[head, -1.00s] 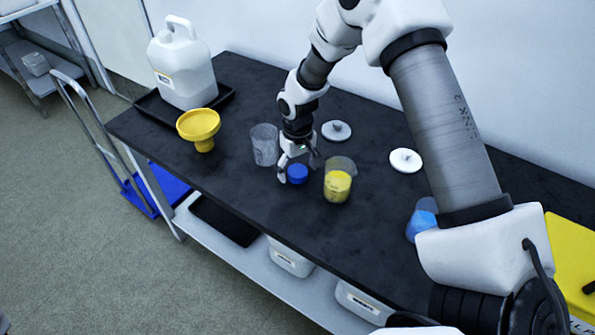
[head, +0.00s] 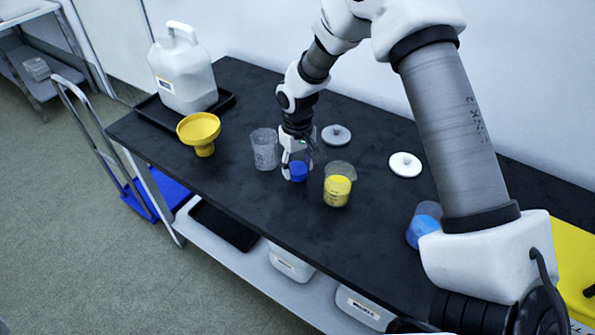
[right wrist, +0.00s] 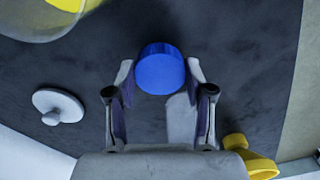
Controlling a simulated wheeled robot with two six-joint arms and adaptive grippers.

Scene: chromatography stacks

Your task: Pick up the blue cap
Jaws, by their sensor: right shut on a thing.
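The blue cap (head: 299,171) is a short round cylinder between the fingers of my right gripper (head: 297,170). In the right wrist view the cap (right wrist: 160,70) sits between the two fingertips, and the right gripper (right wrist: 160,80) is shut on it with a finger at each side. The cap is at or just above the black bench top; I cannot tell the exact gap. My left gripper is in neither view.
An empty clear beaker (head: 264,149) stands just left of the gripper, and a beaker with yellow contents (head: 338,186) just right. A yellow funnel (head: 199,130), a white jug (head: 184,75), grey and white lids (head: 336,135) (head: 405,164) and a blue-filled beaker (head: 423,226) are also around.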

